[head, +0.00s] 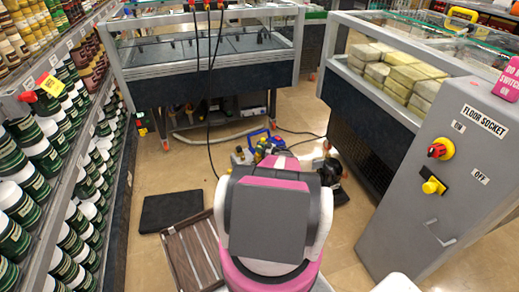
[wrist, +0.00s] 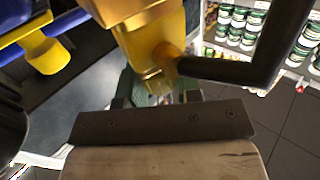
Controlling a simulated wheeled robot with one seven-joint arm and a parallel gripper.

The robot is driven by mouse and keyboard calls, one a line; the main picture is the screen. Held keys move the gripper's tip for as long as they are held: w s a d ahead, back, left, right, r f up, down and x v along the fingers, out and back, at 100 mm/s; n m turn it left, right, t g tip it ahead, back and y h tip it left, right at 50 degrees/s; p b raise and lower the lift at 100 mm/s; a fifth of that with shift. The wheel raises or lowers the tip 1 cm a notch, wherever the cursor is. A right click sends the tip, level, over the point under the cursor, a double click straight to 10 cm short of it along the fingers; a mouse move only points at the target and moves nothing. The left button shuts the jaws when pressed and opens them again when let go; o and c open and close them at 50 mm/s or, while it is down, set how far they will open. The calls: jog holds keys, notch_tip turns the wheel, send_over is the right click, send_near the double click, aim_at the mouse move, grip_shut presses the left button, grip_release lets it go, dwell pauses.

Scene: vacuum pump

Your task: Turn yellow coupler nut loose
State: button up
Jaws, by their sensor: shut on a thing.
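A large yellow fitting (wrist: 152,45) fills the top middle of the wrist view, with a black bar (wrist: 235,70) running right from it. The yellow coupler nut (wrist: 158,84) shows as the ribbed yellow end below it. My gripper (wrist: 157,98) is at this end, with one dark finger on each side, shut on it. The contact itself is partly hidden by the dark plate of my gripper. In the head view, the pump assembly (head: 241,155) with blue and yellow parts stands on the floor beyond my arm. My gripper and the nut are hidden there.
A blue part with a yellow knob (wrist: 42,52) is close at left in the wrist view. Shelves of jars (head: 50,160) line the left. A grey floor socket cabinet (head: 430,190) stands right. A black mat (head: 171,210) and slatted crate (head: 190,250) lie on the floor.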

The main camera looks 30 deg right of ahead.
jog(key=shift+n+g+y, duration=1)
jog(key=shift+n+y, duration=0.1)
jog(key=shift+y, duration=0.3)
jog(key=o, duration=0.9)
jog(key=shift+o, duration=0.2)
jog(key=v, duration=1)
jog(key=shift+s+d, duration=0.25)
jog(key=shift+s, duration=0.05)
